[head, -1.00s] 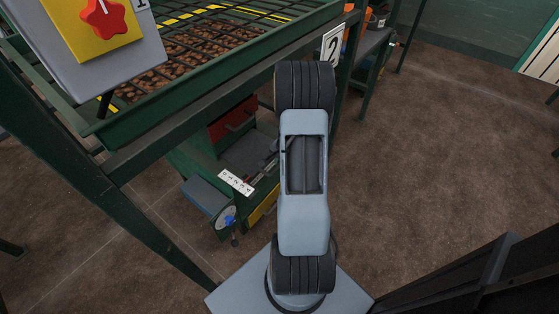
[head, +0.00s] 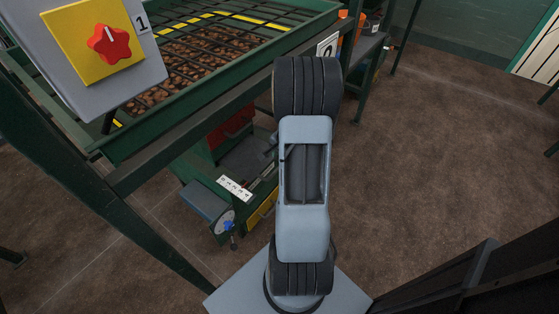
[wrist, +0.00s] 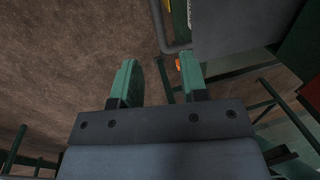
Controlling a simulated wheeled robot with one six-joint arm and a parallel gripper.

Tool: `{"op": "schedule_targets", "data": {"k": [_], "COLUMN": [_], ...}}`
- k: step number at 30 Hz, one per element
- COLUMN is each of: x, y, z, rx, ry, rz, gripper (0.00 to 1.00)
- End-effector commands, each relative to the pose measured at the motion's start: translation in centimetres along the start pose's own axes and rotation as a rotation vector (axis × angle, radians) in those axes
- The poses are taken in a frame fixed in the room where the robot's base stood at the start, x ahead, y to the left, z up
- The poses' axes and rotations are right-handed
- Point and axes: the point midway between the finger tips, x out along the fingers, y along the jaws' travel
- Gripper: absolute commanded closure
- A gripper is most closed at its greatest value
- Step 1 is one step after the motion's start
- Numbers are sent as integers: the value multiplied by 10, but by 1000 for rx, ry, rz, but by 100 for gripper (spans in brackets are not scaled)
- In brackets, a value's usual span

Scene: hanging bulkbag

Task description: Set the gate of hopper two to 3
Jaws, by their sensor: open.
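Hopper two is marked by a white plate with a 2 (head: 327,45) on the green frame, partly covered by my arm in the head view. Below the frame is a green unit with a white numbered scale strip (head: 234,188) and a small dial with a blue knob (head: 228,225). I cannot tell which part is the gate. My gripper (wrist: 158,80) shows in the wrist view with its two green fingers apart and nothing between them. It is hidden in the head view. A grey panel (wrist: 240,25) is ahead of the fingers on the right.
A green hopper (head: 120,150) with a grid over brown lumps stands at the upper left. A control box labelled 1 with a red star knob (head: 109,43) on a yellow plate is above it. Green legs stand below. Brown floor (head: 440,160) is clear on the right.

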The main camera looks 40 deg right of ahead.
Motion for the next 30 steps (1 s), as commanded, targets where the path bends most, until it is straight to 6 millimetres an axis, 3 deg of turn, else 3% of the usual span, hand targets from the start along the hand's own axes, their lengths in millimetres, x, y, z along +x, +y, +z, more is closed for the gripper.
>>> {"op": "schedule_targets", "data": {"k": [1, 6, 12, 30], "x": [-14, -41, -59, -63], "y": [0, 0, 0, 0], "z": [0, 0, 0, 0], "rx": [0, 1, 0, 0], "ry": [3, 1, 0, 0], "rz": [-1, 0, 1, 1], "gripper": [60, 60, 60, 60]}}
